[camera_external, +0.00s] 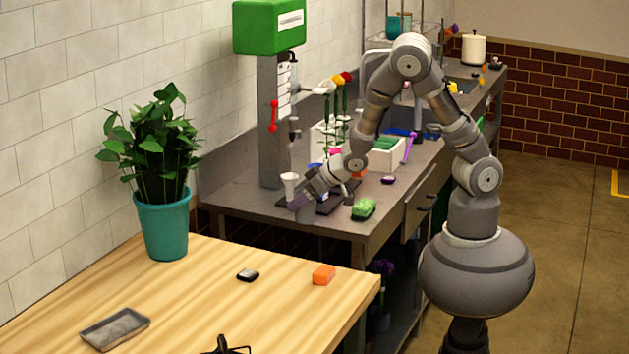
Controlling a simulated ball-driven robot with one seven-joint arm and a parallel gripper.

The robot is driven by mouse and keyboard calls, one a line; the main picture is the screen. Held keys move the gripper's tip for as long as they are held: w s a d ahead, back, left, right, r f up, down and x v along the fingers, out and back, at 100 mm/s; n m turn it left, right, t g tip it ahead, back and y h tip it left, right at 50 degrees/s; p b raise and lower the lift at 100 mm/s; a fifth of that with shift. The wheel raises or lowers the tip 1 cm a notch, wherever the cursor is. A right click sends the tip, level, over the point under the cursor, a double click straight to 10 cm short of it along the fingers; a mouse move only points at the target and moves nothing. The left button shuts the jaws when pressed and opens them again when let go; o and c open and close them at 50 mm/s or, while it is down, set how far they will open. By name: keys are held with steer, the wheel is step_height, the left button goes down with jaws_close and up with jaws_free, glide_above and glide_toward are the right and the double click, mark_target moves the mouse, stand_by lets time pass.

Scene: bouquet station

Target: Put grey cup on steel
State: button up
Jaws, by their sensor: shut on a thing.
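My gripper (301,201) reaches down to the left over the front left end of the grey steel worktop (345,229). It is shut on a small grey cup (307,216), partly hidden by the fingers. I cannot tell whether the cup touches the worktop. A pale cup-shaped piece (290,184) shows just behind my gripper.
A green-topped stand (269,28) rises behind my gripper. The wooden table (200,310) in front holds a grey tray (116,313), an orange block (323,274) and a potted plant (164,225).

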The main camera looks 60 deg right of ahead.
steer(key=shift+m+h, duration=0.5)
steer(key=shift+m, duration=0.3)
steer(key=d, duration=0.2)
steer(key=s+d, duration=0.1)
steer(key=d, duration=0.5)
steer(key=shift+s+f, duration=0.3)
steer(key=a+r+n+y, duration=0.2)
steer(key=a+n+y, duration=0.2)
steer(key=a, duration=2.1)
steer(key=s+a+r+n+g+y, duration=0.1)
steer(key=s+a+n, duration=0.1)
steer(key=s+a, duration=0.6)
steer(key=s+a+r+n+g+y, duration=0.1)
steer(key=s+a+n, duration=0.2)
steer(key=s+a, duration=0.6)
steer(key=a, duration=0.7)
steer(key=shift+r+g+y, duration=0.15)
steer(key=shift+g+y, duration=0.15)
steer(key=shift+g, duration=0.1)
